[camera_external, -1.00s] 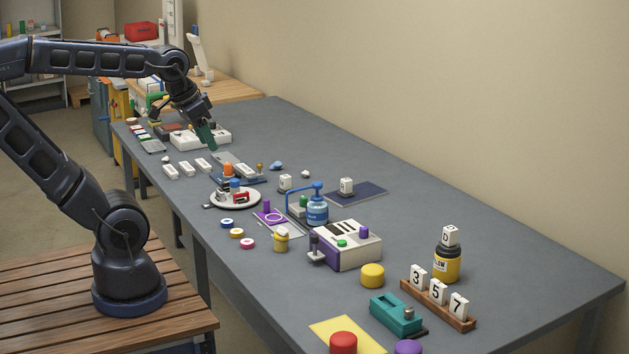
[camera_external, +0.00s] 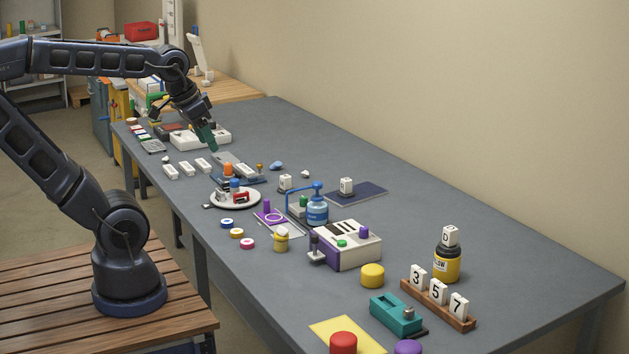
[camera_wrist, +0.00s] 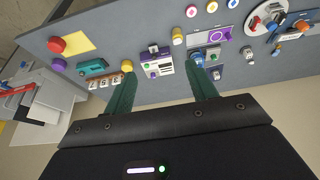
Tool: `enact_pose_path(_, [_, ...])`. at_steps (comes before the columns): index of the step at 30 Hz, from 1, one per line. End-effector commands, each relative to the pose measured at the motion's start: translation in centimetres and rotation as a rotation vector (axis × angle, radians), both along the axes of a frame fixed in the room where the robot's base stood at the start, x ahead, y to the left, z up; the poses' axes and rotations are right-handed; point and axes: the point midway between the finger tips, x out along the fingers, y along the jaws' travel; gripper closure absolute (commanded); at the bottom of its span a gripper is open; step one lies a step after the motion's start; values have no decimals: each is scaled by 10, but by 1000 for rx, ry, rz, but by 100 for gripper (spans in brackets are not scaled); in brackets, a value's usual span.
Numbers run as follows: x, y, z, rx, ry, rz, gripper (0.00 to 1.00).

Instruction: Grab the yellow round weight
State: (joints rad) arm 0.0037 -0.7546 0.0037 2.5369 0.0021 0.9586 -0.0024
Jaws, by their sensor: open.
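The yellow round weight (camera_external: 372,275) stands on the grey table, in front of the purple-and-white machine and left of the wooden number rack. In the wrist view a small yellow round shape that looks like it (camera_wrist: 121,55) lies near the top of the left finger. My gripper (camera_external: 207,138) hangs over the far part of the table, well away from the weight. Its two green fingers are apart in the wrist view (camera_wrist: 163,84), with nothing held between them.
The purple-and-white machine (camera_external: 347,246), teal device (camera_external: 396,314) and wooden number rack (camera_external: 437,305) surround the weight. A yellow-and-black bottle (camera_external: 446,264) stands behind the rack. A red round piece (camera_external: 343,342) sits on a yellow sheet. The table's right back area is clear.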

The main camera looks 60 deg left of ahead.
Motion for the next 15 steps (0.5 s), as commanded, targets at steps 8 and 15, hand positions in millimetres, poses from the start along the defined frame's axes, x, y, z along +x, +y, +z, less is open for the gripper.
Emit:
enact_pose_path(8, [0,0,0,0,0,0,21])
enact_pose_path(15, [9,-5,-2,-42,8,34,21])
